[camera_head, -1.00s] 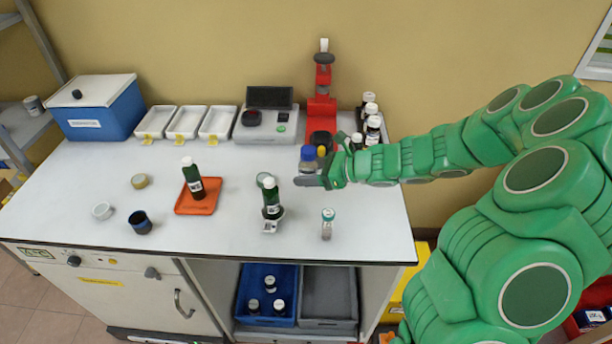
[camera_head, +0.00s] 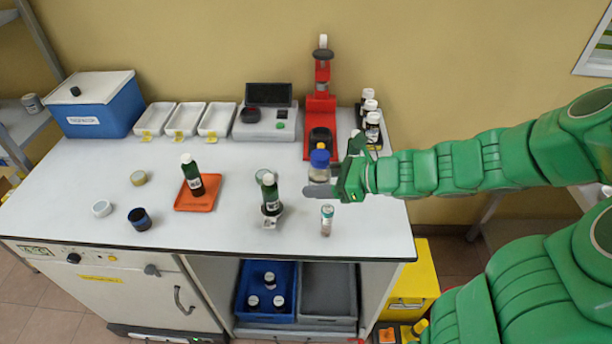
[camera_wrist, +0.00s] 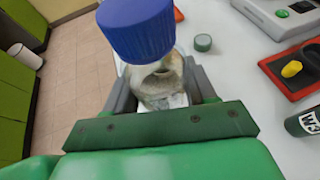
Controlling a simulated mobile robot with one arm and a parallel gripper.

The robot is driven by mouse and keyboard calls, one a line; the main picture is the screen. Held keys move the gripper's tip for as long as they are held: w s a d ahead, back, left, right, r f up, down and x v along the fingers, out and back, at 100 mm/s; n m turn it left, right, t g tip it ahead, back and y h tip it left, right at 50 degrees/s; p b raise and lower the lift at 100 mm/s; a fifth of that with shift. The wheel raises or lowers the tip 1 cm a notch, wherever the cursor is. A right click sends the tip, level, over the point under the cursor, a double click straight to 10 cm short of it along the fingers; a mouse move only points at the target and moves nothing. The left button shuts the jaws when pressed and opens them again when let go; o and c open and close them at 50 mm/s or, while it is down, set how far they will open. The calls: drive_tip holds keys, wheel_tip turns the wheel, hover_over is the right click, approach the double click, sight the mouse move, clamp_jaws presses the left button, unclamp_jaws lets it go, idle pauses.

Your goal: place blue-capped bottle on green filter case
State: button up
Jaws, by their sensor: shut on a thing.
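The blue-capped bottle (camera_head: 320,160) is clear glass with a little pale content. My gripper (camera_head: 322,189) is shut on it and holds it upright above the right part of the bench. In the wrist view the blue cap (camera_wrist: 138,28) and clear body (camera_wrist: 160,88) show between the fingers.
A small vial (camera_head: 327,220) stands below my gripper. The red press (camera_head: 320,110) and several dark bottles (camera_head: 371,120) are behind. An orange tray (camera_head: 209,202) with a bottle is left.

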drive_tip(key=w+a, duration=0.7)
drive_tip(key=w, duration=0.2)
drive_tip(key=m+t, duration=0.1)
drive_tip(key=m, duration=0.1)
hover_over(263, 174)
drive_tip(key=shift+t+h, duration=0.3)
drive_tip(key=shift+h, duration=0.1)
drive_tip(key=shift+s+f, duration=0.1)
drive_tip(key=shift+f, duration=5.1)
drive_tip(key=shift+f, duration=0.1)
drive_tip(key=o, duration=1.2)
drive_tip(key=shift+d, duration=0.1)
drive_tip(key=shift+d+r, duration=0.3)
drive_tip(key=shift+v, duration=5.65)
